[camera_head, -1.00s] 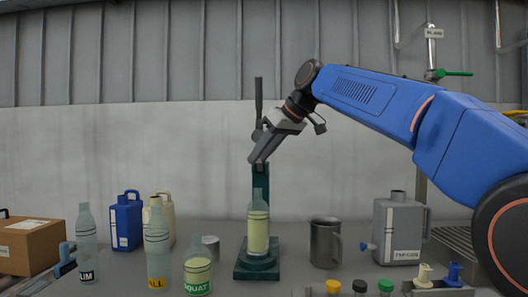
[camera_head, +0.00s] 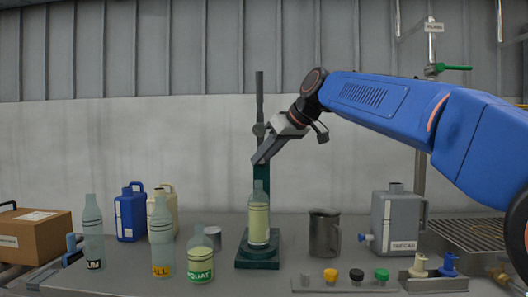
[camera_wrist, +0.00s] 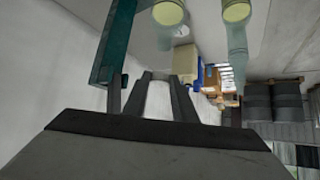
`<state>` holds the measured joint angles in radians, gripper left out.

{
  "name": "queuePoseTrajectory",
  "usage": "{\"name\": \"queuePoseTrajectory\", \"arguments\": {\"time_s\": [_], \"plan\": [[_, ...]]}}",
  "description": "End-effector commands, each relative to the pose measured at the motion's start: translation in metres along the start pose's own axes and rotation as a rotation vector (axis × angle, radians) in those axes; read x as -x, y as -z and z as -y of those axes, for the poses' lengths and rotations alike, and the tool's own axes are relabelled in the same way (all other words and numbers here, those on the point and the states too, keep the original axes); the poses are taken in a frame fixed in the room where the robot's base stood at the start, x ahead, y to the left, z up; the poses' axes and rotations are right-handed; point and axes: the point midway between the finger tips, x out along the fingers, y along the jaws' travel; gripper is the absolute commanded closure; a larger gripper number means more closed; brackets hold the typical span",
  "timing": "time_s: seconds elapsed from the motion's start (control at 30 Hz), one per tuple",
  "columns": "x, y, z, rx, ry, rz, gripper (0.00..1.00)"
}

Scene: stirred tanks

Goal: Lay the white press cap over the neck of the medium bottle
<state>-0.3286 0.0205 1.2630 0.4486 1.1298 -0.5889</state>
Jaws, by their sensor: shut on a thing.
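A clear bottle with pale yellow-green fill (camera_head: 259,222) stands upright on the base of a dark green press (camera_head: 258,259). No label shows on it, so I take it as the medium bottle from its place only. My gripper (camera_head: 261,158) points down and left just above the bottle's neck, in front of the press column. In the wrist view its two dark fingers (camera_wrist: 160,78) are closed on a white piece (camera_wrist: 158,102), likely the press cap. The cap cannot be made out in the head view. A gap seems to remain between fingertips and neck.
Slim (camera_head: 93,232), tall (camera_head: 161,238) and squat (camera_head: 200,258) bottles stand left of the press. A metal mug (camera_head: 324,234) and a grey can (camera_head: 398,222) stand right. Yellow (camera_head: 330,275), black (camera_head: 356,275) and green (camera_head: 382,275) caps lie at the front.

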Motion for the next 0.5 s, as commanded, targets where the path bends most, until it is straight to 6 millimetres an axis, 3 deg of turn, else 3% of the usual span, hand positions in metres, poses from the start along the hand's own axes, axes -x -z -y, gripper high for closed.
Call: {"name": "queuePoseTrajectory", "arguments": {"time_s": [0.5], "plan": [[-0.024, -0.027, 0.0, 0.0, 0.0, 0.001, 0.99]]}}
